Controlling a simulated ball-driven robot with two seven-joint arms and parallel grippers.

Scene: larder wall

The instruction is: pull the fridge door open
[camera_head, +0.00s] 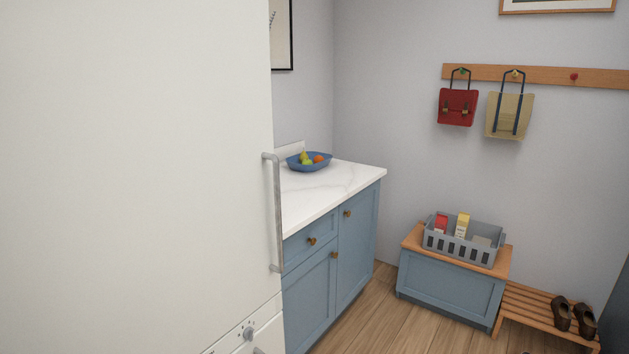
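The fridge door (130,170) is a large plain white panel that fills the left side of the head view. A grey vertical bar handle (278,215) stands along its right edge. No gap shows along the door's visible edge, but I cannot tell for sure whether it is fully shut. Neither of my grippers is in view, and nothing touches the handle.
Right of the fridge stands a blue cabinet (308,290) with a marble top and a blue fruit bowl (310,163). A blue chest (450,287) carries a grey crate (462,250). A slatted shoe rack (540,312) stands beside it. Wooden floor (385,315) is clear between.

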